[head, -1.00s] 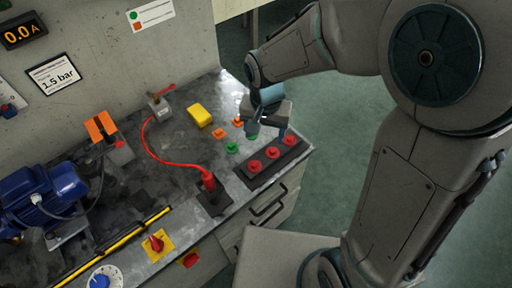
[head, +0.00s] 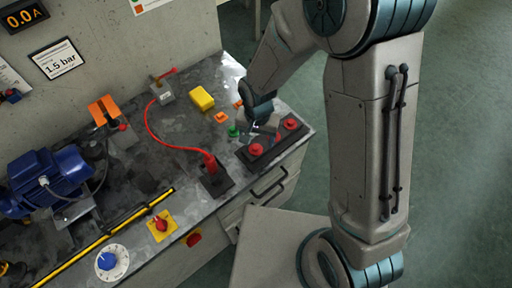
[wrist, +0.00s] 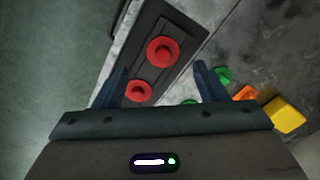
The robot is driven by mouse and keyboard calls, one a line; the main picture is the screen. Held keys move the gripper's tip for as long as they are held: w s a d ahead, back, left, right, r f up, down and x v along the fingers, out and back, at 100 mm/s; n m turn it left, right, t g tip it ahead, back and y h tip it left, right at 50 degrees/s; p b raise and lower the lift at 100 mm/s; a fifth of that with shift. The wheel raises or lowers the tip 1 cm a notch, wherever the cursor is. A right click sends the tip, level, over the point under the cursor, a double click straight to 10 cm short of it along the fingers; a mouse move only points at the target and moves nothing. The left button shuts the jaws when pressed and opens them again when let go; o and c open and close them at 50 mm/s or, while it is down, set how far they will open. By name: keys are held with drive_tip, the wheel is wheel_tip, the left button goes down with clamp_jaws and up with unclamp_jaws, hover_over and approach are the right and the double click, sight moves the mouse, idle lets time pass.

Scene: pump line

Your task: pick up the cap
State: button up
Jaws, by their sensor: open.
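Red caps stand on a dark strip (head: 250,160) at the bench's right end: one at the near left (head: 257,149), one at the far right (head: 290,124), and a middle one mostly hidden by my gripper. My gripper (head: 264,132) points down over the strip, its jaws open and empty. In the wrist view, one red cap (wrist: 162,50) lies ahead of the fingertips and another (wrist: 138,91) shows between the fingers, nearer the left one. I cannot tell whether a finger touches it. A green cap (head: 233,131) and orange pieces (head: 221,117) lie loose beside the strip.
A yellow block (head: 202,98) lies behind the loose pieces. A red cable (head: 165,143) runs to a plug in a dark base (head: 216,184) left of the strip. A blue pump (head: 45,180) stands at the left. The bench edge and drawers are close to the strip.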

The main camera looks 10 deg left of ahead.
sight(256, 147)
drive_tip(key=shift+a+f+p, duration=0.2)
drive_tip(key=shift+f+p, duration=0.15)
drive_tip(key=shift+f, duration=1.6)
drive_tip(key=shift+s, duration=0.15)
clamp_jaws()
